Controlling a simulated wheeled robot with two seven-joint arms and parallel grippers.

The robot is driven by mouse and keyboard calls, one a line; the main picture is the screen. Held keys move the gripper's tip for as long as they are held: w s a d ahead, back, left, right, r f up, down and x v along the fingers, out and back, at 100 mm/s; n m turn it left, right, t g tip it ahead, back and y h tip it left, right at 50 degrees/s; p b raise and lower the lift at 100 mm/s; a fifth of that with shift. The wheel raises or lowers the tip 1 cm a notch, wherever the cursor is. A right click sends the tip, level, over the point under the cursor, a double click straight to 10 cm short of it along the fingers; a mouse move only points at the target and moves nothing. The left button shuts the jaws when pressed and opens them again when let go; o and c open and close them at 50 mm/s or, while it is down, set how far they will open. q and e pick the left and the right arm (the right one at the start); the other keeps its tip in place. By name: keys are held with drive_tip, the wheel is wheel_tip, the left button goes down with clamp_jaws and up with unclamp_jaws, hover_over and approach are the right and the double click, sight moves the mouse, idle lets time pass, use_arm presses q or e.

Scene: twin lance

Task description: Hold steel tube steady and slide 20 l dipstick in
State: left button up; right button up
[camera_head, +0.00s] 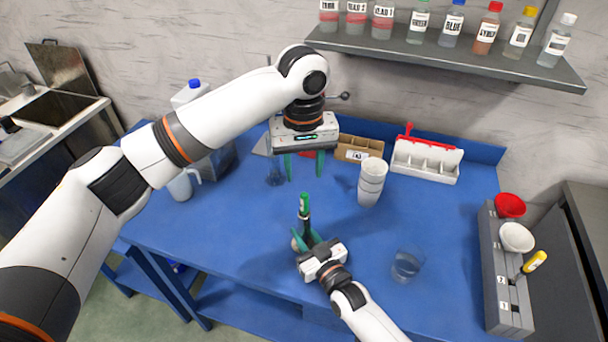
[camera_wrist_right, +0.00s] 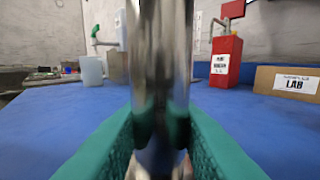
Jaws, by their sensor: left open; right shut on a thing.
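The steel tube (camera_wrist_right: 160,70) stands upright between the green fingers of my right gripper (camera_wrist_right: 162,128), filling the middle of the right wrist view. In the head view my right gripper (camera_head: 307,238) is low, at the middle of the blue table. A green handle with a pale label (camera_head: 305,205), apparently the dipstick's, stands upright directly above those fingers. Its shaft is hidden, so I cannot tell how deep it sits in the tube. My left gripper (camera_head: 304,172) is open and empty, pointing down above and behind the green handle, apart from it.
Stacked white cups (camera_head: 371,183) and a clear beaker (camera_head: 407,263) stand right of the tube. A grey rack (camera_head: 499,285) with a yellow-handled tool (camera_head: 535,262) is at the right edge. A cardboard box (camera_head: 360,149) and white caddy (camera_head: 426,161) stand behind. The table's front left is clear.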

idle(0.3)
drive_tip(key=o, duration=1.1)
